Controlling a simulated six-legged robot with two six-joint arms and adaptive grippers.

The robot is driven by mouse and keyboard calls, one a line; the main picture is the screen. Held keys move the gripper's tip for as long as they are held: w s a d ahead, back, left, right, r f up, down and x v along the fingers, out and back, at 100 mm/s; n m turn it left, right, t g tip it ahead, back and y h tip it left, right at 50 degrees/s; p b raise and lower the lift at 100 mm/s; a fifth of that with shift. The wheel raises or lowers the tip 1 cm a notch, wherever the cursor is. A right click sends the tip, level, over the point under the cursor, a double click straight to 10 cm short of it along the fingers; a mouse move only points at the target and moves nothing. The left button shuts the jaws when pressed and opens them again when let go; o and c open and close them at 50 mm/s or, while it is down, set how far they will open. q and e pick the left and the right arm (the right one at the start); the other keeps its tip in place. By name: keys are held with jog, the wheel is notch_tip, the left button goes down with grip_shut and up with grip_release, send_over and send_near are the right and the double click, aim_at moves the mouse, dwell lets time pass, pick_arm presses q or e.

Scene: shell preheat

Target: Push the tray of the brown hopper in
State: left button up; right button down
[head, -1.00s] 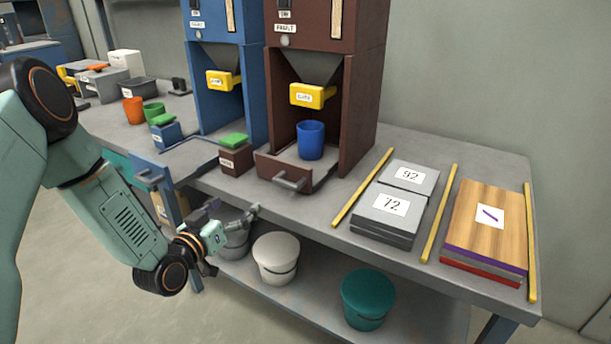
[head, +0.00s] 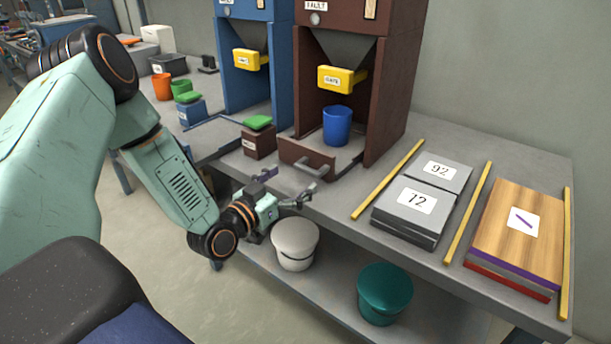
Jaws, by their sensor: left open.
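The brown hopper (head: 391,95) stands on the bench. Its tray (head: 306,154) sticks out at the front, with a grey bar handle (head: 314,171) on its front wall. A blue cup (head: 337,126) stands upright on the tray under the yellow gate block (head: 341,79). My left gripper (head: 288,184) is open and empty, in front of the bench edge, just before and below the tray handle. Its fingers are spread, one on each side. It looks close to the handle, but I cannot tell whether they touch. My right gripper is not in view.
A blue hopper (head: 283,60) stands left of the brown one. A brown box with green lid (head: 259,140) sits beside the tray. Grey plates (head: 410,207) and yellow strips (head: 388,178) lie to the right. Lidded pots, white (head: 295,242) and teal (head: 384,292), stand on the lower shelf.

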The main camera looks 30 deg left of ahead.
aim_at(306, 170)
pick_arm(q)
jog(key=w, duration=0.3)
jog(key=shift+d+f+b, duration=0.2)
jog(key=shift+d+b, duration=0.05)
jog(key=shift+b, duration=0.15)
jog(key=shift+w+a, duration=0.1)
jog(key=shift+w, duration=0.15)
jog(key=shift+w+r, duration=0.15)
jog(key=shift+r, duration=0.05)
jog(key=shift+w, duration=0.2)
jog(key=shift+s, duration=0.15)
jog(key=c, duration=1.7)
jog(key=w+b, duration=0.1)
jog(key=w, duration=0.2)
jog(key=w+b, duration=0.1)
jog(key=shift+w+d+f+b, duration=0.15)
jog(key=shift+w+d+b, duration=0.1)
jog(key=shift+b, duration=0.05)
jog(key=shift+r, duration=0.25)
